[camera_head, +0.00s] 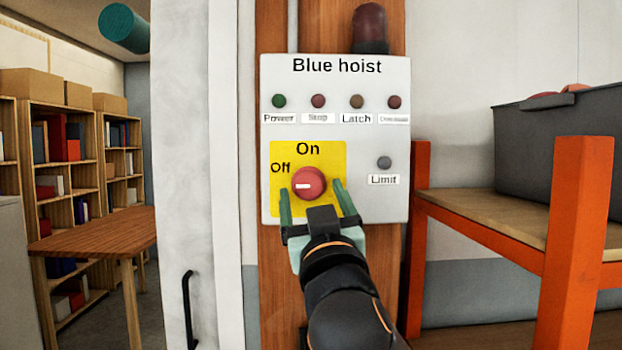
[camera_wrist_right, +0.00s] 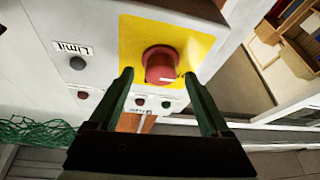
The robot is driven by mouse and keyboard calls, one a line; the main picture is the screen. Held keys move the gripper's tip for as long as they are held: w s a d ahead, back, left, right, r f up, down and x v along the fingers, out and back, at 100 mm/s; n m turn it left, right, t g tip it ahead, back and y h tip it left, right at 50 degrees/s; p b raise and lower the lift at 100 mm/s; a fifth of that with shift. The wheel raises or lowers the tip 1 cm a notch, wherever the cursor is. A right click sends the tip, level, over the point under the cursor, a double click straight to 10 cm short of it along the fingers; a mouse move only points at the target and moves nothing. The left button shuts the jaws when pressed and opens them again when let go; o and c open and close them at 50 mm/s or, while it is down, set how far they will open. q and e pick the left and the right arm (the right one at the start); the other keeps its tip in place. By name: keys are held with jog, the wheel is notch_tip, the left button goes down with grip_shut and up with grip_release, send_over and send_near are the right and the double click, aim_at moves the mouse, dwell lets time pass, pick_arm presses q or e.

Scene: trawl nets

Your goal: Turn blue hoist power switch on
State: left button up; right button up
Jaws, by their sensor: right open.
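The blue hoist panel (camera_head: 337,75) is a light grey box on a wooden post, with a yellow plate (camera_head: 335,160) marked On and Off. The red power switch knob (camera_head: 309,184) sits on that plate. Its white mark lies roughly level and points left, toward the Off side. My right gripper (camera_head: 313,191) is open, with its green fingers on either side of the knob. In the right wrist view the knob (camera_wrist_right: 160,63) shows between and beyond the fingertips (camera_wrist_right: 164,80), with gaps on both sides. My left gripper is not in view.
Indicator lamps, including a dark green Power lamp (camera_head: 279,101), line the panel's top. A dark lamp (camera_head: 370,28) is above it. An orange-framed shelf (camera_head: 571,240) with a grey box (camera_head: 560,150) stands close on the right. A wooden table (camera_head: 95,235) and bookshelves are at left.

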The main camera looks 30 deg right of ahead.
jog(key=shift+x, duration=0.75)
jog(key=shift+c, duration=0.3)
grip_shut()
